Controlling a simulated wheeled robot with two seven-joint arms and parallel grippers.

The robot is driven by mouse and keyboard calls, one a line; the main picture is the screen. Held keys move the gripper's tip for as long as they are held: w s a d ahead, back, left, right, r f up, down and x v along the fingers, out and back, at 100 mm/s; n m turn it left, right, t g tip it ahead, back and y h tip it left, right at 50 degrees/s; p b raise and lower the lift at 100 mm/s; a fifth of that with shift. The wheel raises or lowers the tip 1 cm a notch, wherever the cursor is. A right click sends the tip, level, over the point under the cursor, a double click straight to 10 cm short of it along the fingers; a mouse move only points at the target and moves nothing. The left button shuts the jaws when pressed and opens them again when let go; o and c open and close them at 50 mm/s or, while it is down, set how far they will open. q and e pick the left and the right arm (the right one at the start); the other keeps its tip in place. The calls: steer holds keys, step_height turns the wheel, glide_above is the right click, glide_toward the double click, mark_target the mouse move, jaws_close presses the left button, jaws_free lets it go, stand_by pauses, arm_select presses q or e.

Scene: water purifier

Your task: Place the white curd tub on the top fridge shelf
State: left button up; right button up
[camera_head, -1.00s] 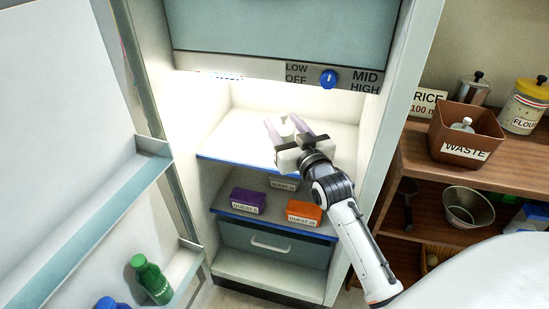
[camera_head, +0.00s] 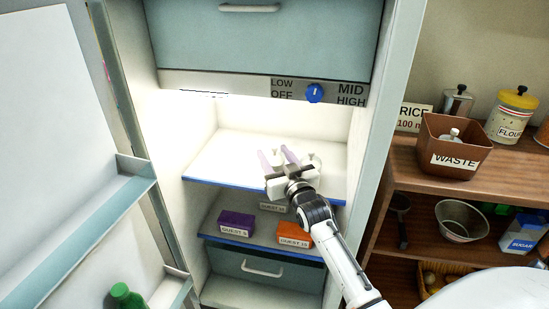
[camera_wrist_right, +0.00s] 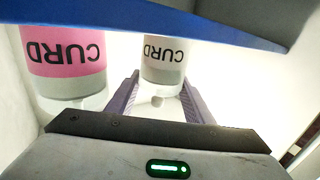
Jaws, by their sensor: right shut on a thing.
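The white curd tub (camera_head: 278,158) is between the two purple fingers of my right gripper (camera_head: 277,157), over the upper fridge shelf (camera_head: 228,160). My right gripper is shut on it. In the right wrist view the tub (camera_wrist_right: 163,62) appears upside down between the fingertips, with its CURD label and a small lid knob showing. I cannot tell whether its base touches the shelf. My left gripper is not in view.
A pink CURD tub (camera_wrist_right: 66,50) stands close beside the held tub. On the shelf below are a purple box (camera_head: 237,223) and an orange box (camera_head: 293,234). The fridge door (camera_head: 60,150) is open at left. The upper shelf's left part is clear.

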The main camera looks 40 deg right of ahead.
steer(key=o, duration=0.9)
steer(key=shift+f, duration=0.1)
steer(key=shift+s+a, duration=0.1)
steer(key=shift+s, duration=0.1)
steer(key=p+v, duration=0.1)
steer(key=v, duration=1)
steer(key=s+a+f+n+g+y, duration=0.2)
steer(key=s+a+f+g, duration=0.1)
steer(key=s+a+f, duration=0.4)
steer(key=s+a+f+n+g+y, duration=0.1)
steer(key=s+a+f+g+y, duration=0.1)
steer(key=s+a+f, duration=0.5)
steer(key=s+a+f+n+g+y, duration=0.2)
steer(key=s+a+f+g+y, duration=0.1)
steer(key=s+a+f, duration=0.4)
steer(key=shift+s+a+f+n+g+y, duration=0.2)
steer(key=shift+a+f, duration=0.1)
steer(key=shift+a, duration=0.4)
steer(key=shift+s+a+f+n+g+y, duration=0.1)
steer(key=shift+s+a+f+y, duration=0.15)
steer(key=shift+a, duration=0.45)
